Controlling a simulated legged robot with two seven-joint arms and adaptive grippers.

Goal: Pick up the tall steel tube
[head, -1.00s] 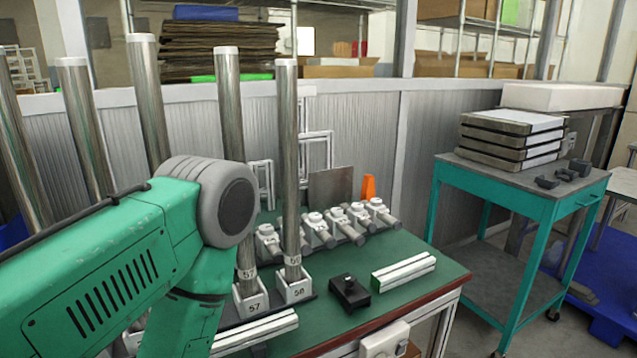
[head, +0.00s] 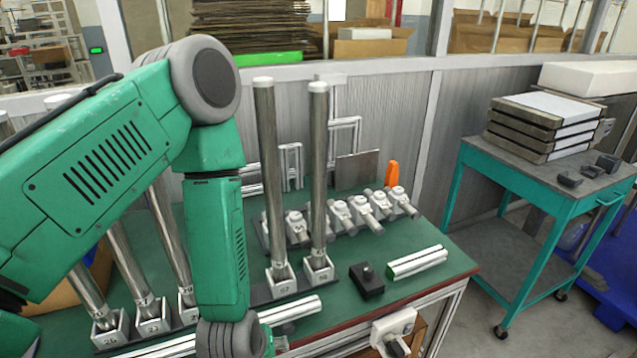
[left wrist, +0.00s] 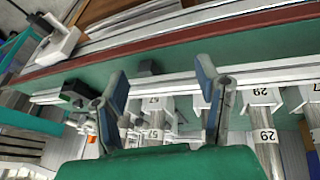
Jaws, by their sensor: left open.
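Several tall steel tubes stand upright in numbered white holders on the green bench. Two stand side by side right of my forearm, a left one (head: 268,170) and a right one (head: 319,165). Others, such as one tube (head: 130,265), stand partly behind my arm. I cannot tell which one the task means. In the left wrist view, my left gripper (left wrist: 162,80) is open, its blue-padded fingers apart with no tube between them. Holders marked 57 (left wrist: 153,134) and 29 (left wrist: 263,136) show beyond and beside the fingers. In the head view the left gripper is out of frame.
A black block (head: 367,281) and a white-and-green bar (head: 417,262) lie on the bench (head: 440,285). A row of white fittings (head: 340,212) stands behind. A long pale bar lies along the front. A teal cart (head: 545,165) with stacked trays (head: 540,130) stands at right.

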